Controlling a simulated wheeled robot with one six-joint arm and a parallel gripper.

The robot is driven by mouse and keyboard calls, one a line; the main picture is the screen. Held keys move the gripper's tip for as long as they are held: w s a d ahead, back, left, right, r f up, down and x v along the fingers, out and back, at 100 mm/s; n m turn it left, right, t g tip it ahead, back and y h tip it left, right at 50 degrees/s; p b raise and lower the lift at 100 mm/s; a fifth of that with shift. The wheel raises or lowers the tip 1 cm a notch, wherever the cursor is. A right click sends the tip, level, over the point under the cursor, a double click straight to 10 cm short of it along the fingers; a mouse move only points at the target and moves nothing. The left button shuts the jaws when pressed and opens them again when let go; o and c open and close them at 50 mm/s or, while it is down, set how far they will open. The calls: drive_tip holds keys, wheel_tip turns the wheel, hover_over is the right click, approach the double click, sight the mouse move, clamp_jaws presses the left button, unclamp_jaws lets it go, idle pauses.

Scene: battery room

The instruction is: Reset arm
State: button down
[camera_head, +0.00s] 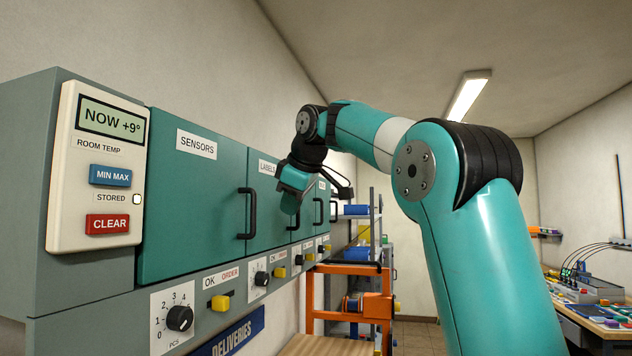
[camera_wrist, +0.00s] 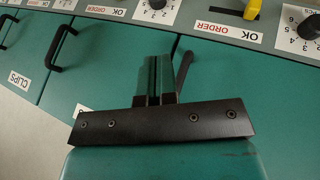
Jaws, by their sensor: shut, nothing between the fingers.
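My teal arm reaches in from the right in the head view, its wrist in front of the wall cabinet. My gripper (camera_wrist: 160,78) shows in the wrist view with its two fingers together and nothing between them. It is in front of a teal cabinet door, close to a black door handle (camera_wrist: 184,72). I cannot tell whether it touches the handle. In the head view the wrist hides part of the LABELS door (camera_head: 267,200), and the fingertips are hard to make out.
The SENSORS door (camera_head: 190,190) is shut. Left of it is a room temperature panel (camera_head: 98,165) reading NOW +9°. Dials (camera_head: 179,317) and yellow order switches (camera_head: 220,303) line the strip below. An orange rack (camera_head: 345,268) stands beyond; a cluttered workbench (camera_head: 590,310) is at right.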

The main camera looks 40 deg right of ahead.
drive_tip(key=s+d+r+p, duration=0.2)
drive_tip(key=d+r+p, duration=0.1)
drive_tip(key=r, duration=0.2)
drive_tip(key=shift+s+d+p, duration=0.2)
drive_tip(key=shift+d+p, duration=0.15)
drive_tip(key=shift+p, duration=0.05)
drive_tip(key=s+a+f+g+y+b, duration=0.2)
drive_tip(key=s+a+f+b, duration=0.25)
drive_tip(key=a+f, duration=0.75)
drive_tip(key=s+a+f+g+y+b, duration=0.1)
drive_tip(key=s+a+f+y+b, duration=0.3)
drive_tip(key=a+f, duration=0.8)
drive_tip(key=s+a+f+g+b, duration=0.2)
drive_tip(key=s+a+f+b, duration=0.1)
drive_tip(key=s+f, duration=0.6)
drive_tip(key=s+a+f+g+b, duration=0.2)
drive_tip(key=s+a+f, duration=0.3)
drive_tip(key=s+f, duration=0.4)
wheel_tip(320, 180, down, 4)
drive_tip(key=shift+s+r+b, duration=0.25)
drive_tip(key=shift+s+b, duration=0.1)
drive_tip(key=shift+b, duration=0.45)
